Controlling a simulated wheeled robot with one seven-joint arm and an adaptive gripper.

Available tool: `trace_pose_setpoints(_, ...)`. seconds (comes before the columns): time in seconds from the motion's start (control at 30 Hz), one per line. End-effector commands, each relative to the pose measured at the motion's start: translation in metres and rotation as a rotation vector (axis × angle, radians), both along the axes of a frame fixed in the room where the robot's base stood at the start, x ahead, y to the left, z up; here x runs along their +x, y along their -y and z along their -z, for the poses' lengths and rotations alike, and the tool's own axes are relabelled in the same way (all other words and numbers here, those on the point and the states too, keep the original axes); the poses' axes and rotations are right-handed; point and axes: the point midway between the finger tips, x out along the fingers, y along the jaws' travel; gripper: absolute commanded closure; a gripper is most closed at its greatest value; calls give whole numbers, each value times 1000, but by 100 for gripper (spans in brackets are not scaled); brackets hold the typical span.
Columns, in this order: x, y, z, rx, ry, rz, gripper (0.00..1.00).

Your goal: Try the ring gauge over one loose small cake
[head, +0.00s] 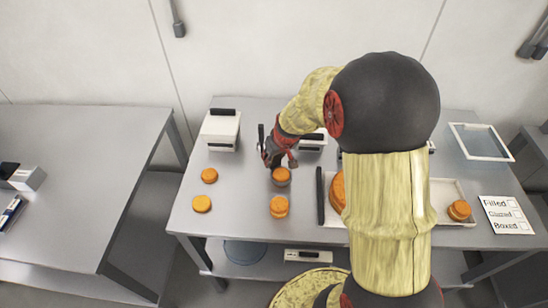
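Loose small orange cakes lie on the grey table: one at the upper left (209,175), one at the lower left (202,204) and a taller, apparently stacked one at the front middle (279,207). A browner round piece (281,178) sits directly under my gripper (279,162), with something dark at its top. I cannot tell whether this dark part is the ring gauge, a shadow or a finger. I cannot make out the ring gauge clearly anywhere. My gripper points down, close above or touching the brown piece; its fingers are too small and overlapped to read.
My arm hides the table's middle right, including part of a white tray (447,184) with a larger orange cake (337,194) and a small cake (460,210). A dark bar (320,196) lies beside the tray. White boxes (221,131) stand behind. A checklist card (506,215) lies right.

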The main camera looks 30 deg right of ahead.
Motion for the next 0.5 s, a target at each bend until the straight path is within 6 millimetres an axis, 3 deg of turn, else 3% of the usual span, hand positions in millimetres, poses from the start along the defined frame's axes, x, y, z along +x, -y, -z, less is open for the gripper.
trace_pose_setpoints(0.5, 0, 0, 10, 0, 1, 0, 94)
